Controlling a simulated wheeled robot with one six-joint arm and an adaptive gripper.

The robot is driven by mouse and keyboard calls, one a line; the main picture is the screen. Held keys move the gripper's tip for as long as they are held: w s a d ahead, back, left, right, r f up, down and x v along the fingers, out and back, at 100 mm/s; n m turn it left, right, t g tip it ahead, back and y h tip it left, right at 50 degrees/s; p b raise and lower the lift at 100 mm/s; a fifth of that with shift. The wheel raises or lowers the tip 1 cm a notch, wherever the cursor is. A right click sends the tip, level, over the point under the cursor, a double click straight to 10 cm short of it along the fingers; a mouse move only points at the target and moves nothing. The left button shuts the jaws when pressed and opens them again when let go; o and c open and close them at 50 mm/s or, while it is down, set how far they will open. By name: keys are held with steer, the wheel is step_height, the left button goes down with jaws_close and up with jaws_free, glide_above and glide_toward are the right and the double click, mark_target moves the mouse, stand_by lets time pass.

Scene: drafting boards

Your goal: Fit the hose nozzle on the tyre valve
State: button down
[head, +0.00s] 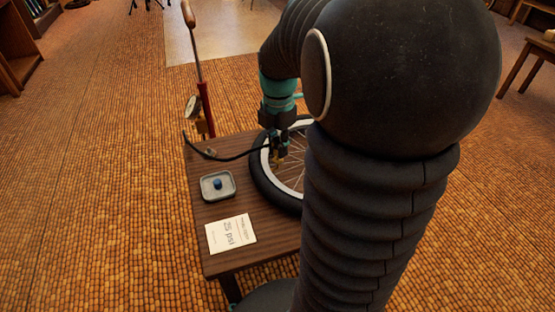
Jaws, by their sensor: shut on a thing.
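A bicycle wheel with a black tyre (264,188) and white rim lies on the small wooden table, its right part hidden behind my arm. My gripper (278,155) is at the wheel's upper left, over the rim and spokes. It is shut on the hose nozzle (275,160), a small brass-coloured piece at the end of the black hose (235,158). The hose curves from the pump's side across the table to my gripper. I cannot make out the tyre valve, nor whether the nozzle touches it.
A red floor pump (206,110) with a wooden handle and a gauge stands at the table's far left corner. A grey tray (205,192) with a blue cap (217,184) and a white card (231,234) reading "25 psi" lie on the table's left side (225,265).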

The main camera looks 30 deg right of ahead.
steer(key=shift+f+b, duration=0.5)
steer(key=shift+f, duration=0.45)
steer(key=c, duration=0.9)
jaws_free()
steer(key=shift+c, duration=0.2)
steer(key=shift+r, duration=0.1)
step_height(320, 180, up, 12)
steer(key=shift+f, duration=0.1)
